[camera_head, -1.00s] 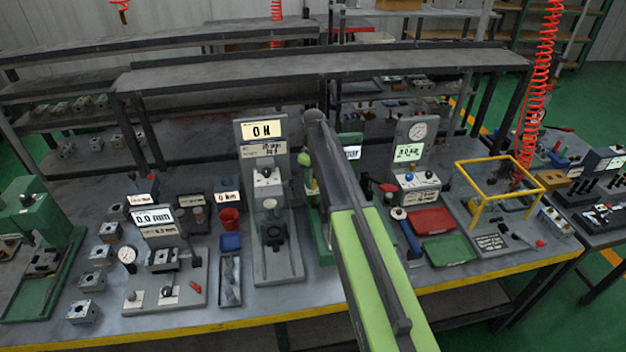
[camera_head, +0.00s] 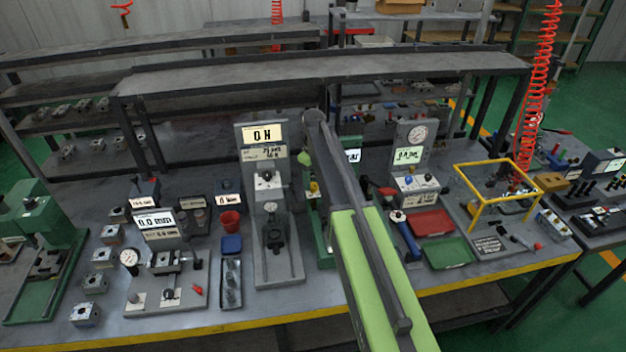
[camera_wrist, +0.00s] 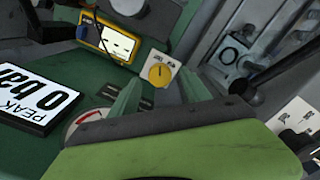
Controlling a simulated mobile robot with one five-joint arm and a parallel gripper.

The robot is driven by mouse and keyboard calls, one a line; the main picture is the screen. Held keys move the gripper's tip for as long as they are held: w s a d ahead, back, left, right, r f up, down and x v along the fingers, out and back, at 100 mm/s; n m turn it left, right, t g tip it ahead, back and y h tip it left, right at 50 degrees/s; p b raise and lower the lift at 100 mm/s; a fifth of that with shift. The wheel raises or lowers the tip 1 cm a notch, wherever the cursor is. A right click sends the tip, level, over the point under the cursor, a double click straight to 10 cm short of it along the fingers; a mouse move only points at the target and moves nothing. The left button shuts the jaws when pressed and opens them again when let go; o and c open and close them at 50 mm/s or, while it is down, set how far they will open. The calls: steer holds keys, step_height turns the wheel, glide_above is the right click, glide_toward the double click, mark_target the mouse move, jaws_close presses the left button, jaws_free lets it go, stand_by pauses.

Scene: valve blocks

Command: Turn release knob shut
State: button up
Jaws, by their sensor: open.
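The release knob (camera_wrist: 159,73) is a round yellow knob with a dark mark, on a pale plate fixed to a green stand. It shows in the wrist view just beyond my gripper (camera_wrist: 160,90), whose two pale green fingers stand apart, one on each side of the line to the knob. I see nothing between the fingers, and contact with the knob is not visible. In the head view a small yellow knob (camera_head: 314,187) shows on the green stand left of my arm. My arm hides much of that stand, and my fingers are hidden there.
In the wrist view, a yellow-framed meter (camera_wrist: 108,40) is beyond the knob, a "PEAK 0 bar" display (camera_wrist: 36,97) is left, and a grey fixture (camera_wrist: 235,55) is right. In the head view, a tall grey stand (camera_head: 285,255) is left; red (camera_head: 430,222) and green (camera_head: 448,252) trays are right.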

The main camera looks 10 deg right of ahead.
mark_target(313, 185)
step_height(313, 185, up, 16)
steer(key=p, duration=1.4)
steer(key=shift+p, duration=0.3)
steer(key=shift+f, duration=0.15)
